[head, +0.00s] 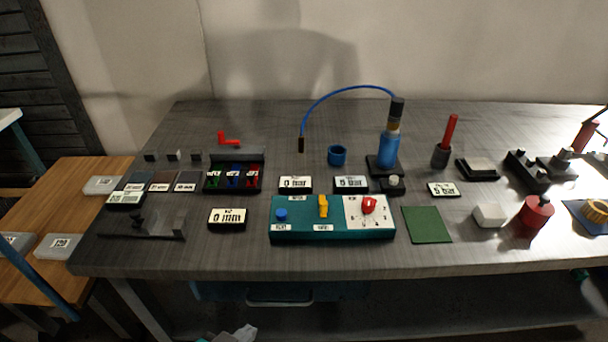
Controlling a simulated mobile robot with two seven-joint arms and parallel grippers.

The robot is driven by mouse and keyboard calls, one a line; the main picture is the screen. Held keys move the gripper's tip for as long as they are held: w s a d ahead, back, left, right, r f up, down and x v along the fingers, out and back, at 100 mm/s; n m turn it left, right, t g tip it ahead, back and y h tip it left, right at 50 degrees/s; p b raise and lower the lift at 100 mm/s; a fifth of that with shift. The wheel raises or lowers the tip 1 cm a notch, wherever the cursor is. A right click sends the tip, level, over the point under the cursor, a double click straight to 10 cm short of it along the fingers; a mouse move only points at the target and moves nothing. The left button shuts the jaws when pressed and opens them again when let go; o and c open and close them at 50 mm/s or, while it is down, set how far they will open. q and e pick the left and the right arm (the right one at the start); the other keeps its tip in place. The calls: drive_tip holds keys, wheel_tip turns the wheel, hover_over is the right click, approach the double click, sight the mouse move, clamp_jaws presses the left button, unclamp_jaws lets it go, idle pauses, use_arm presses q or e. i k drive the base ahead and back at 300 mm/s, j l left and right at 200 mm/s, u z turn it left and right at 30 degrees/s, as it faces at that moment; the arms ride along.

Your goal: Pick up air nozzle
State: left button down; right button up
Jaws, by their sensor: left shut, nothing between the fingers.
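A thin blue hose (345,89) arches from the top of a blue bottle (388,151) on a dark base. Its free end carries a small dark tip (301,144), which looks most like the air nozzle, hanging down at the back of the table. A small red L-shaped piece (229,139) lies further left; I cannot tell its kind. My left gripper (243,332) shows only as a small pale shape at the bottom edge, below the table's front edge. It is shut and empty, far from the hose tip. My right gripper is not in view.
The grey table (250,257) holds a teal control box (330,232) with knobs, a blue cup (337,155), a partitioned black tray (206,187) and a green mat (427,224). A red canister (536,212) stands at right. A wooden side table (50,195) is at left.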

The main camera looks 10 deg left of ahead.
sight(396, 105)
drive_tip(key=l+u, duration=0.85)
drive_tip(key=l, duration=0.2)
drive_tip(key=l+u, duration=0.45)
drive_tip(key=k+l, duration=0.05)
